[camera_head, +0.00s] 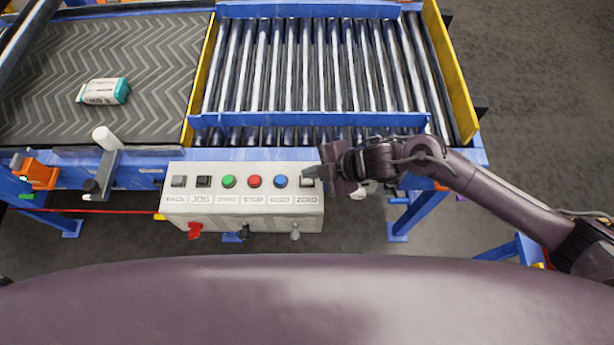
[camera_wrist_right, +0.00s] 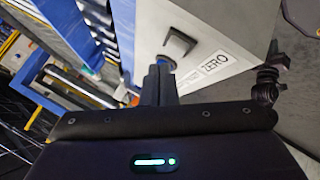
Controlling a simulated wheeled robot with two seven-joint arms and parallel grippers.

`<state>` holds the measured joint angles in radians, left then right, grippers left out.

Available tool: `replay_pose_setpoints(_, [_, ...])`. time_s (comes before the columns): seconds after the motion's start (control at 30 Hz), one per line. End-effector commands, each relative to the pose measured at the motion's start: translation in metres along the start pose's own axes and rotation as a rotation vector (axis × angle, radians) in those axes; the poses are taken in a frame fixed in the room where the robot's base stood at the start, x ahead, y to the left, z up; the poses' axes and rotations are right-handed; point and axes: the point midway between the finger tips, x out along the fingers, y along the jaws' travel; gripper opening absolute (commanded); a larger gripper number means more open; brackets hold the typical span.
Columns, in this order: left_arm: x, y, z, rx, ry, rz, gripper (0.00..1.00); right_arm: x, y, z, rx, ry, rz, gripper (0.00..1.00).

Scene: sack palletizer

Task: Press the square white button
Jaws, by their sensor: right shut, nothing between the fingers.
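A light grey control box (camera_head: 243,213) carries a row of buttons labelled BACK, JOG, START, STOP, RESET and ZERO. The square button above ZERO (camera_head: 306,183) is at the right end, partly covered by my fingers; its cap colour is hard to tell. My left gripper is out of view.
A red knob (camera_head: 195,230) sits on the box front. Behind are rollers (camera_head: 300,70) and a belt (camera_head: 140,45) with a sack (camera_head: 103,92).

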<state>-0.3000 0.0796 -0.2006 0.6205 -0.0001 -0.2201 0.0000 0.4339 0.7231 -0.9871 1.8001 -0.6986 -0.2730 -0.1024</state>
Motion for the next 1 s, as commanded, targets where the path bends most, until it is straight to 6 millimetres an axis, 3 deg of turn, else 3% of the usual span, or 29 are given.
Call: replay_pose_setpoints(1.0, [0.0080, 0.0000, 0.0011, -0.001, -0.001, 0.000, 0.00, 0.0085, -0.0062, 0.0059, 0.000, 0.000, 0.000, 0.00])
